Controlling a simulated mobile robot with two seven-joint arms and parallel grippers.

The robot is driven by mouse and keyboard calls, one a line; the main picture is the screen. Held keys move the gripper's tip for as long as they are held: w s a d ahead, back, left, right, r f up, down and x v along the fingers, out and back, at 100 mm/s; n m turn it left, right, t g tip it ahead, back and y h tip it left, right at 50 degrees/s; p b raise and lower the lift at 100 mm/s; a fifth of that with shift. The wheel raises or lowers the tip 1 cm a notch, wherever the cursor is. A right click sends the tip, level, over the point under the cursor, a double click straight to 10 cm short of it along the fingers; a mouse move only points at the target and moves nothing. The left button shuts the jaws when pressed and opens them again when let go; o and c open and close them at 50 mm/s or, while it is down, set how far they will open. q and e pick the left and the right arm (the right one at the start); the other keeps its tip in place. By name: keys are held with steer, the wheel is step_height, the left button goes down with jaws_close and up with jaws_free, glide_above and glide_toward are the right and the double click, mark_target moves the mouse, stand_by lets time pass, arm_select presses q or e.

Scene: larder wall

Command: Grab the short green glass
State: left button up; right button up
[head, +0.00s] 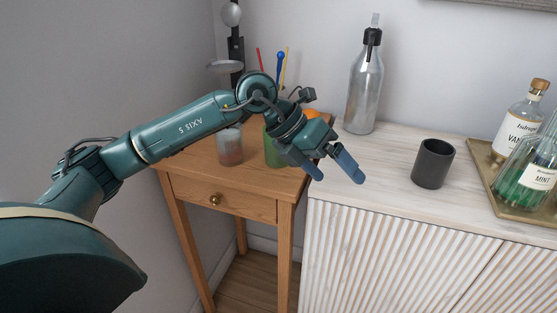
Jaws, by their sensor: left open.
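A short green glass (273,154) stands on the small wooden table, partly hidden behind my left gripper and wrist. My left gripper (338,179) is open and empty. Its fingers point down and to the right, in front of the gap between the wooden table and the white cabinet, to the right of the green glass. I cannot tell whether any part of the gripper touches the glass. My right gripper is not in view.
A reddish-grey glass (230,148) stands left of the green glass on the wooden table (190,184). An orange item (312,113) shows behind my wrist. A clear bottle (364,92), a dark cup (432,164) and a tray (482,172) of bottles stand on the white cabinet (370,190).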

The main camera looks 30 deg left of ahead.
arm_select(q)
steer(key=w+a+r+n+t+y+b, duration=0.1)
steer(key=a+r+n+t+y, duration=0.2)
steer(key=a, duration=0.5)
steer(key=w+a+r+y+b, duration=0.1)
steer(key=a+r+y, duration=0.3)
steer(key=a, duration=0.5)
steer(key=shift+y, duration=0.5)
steer(key=x, duration=0.8)
steer(key=shift+s+d+f, duration=0.1)
steer(key=shift+s, duration=0.1)
steer(key=shift+x, duration=3.05)
steer(key=shift+c, duration=0.2)
steer(key=shift+w, duration=0.1)
steer(key=c, duration=1.2)
